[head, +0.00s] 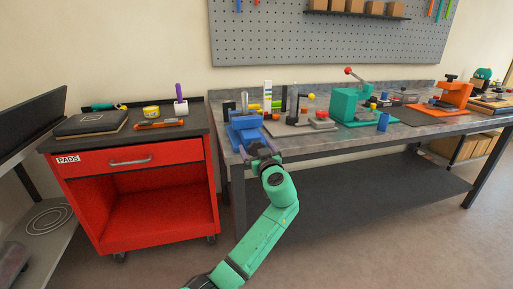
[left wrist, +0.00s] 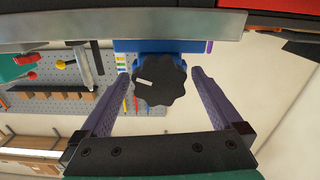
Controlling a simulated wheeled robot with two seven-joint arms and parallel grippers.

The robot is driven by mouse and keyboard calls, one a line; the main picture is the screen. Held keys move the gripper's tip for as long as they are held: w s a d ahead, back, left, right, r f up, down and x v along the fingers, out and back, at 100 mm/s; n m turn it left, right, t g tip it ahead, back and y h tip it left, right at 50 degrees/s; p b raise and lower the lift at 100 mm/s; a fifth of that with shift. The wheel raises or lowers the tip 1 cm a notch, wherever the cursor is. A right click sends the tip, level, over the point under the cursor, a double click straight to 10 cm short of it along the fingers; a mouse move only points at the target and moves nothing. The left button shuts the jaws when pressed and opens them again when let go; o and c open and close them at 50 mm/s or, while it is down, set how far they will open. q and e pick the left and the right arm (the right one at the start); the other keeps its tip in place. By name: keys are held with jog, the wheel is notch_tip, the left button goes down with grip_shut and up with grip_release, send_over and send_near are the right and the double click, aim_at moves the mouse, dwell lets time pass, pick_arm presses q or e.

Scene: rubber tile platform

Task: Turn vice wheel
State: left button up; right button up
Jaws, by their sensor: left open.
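The blue vice (head: 243,128) stands at the left front end of the grey workbench. Its wheel is a black lobed knob (left wrist: 160,80) with a white mark, seen face-on in the left wrist view, with blue vice body (left wrist: 190,46) behind it. My left gripper (head: 262,152) reaches up to the front of the vice. In the left wrist view the fingers of my left gripper (left wrist: 161,76) are open, one on each side of the knob, with a visible gap on both sides. In the head view the gripper hides the knob. My right gripper is not in view.
The workbench (head: 330,142) also bears a green press (head: 345,105), a blue cup (head: 383,121) and an orange vice (head: 455,95). A red cabinet (head: 185,165) stands to the left. A pegboard (head: 330,45) hangs behind. The bench edge (left wrist: 130,28) runs close to the gripper.

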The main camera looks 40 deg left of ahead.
pick_arm(q)
jog(key=c, duration=1.4)
jog(key=shift+o, duration=0.2)
jog(key=shift+m, duration=0.4)
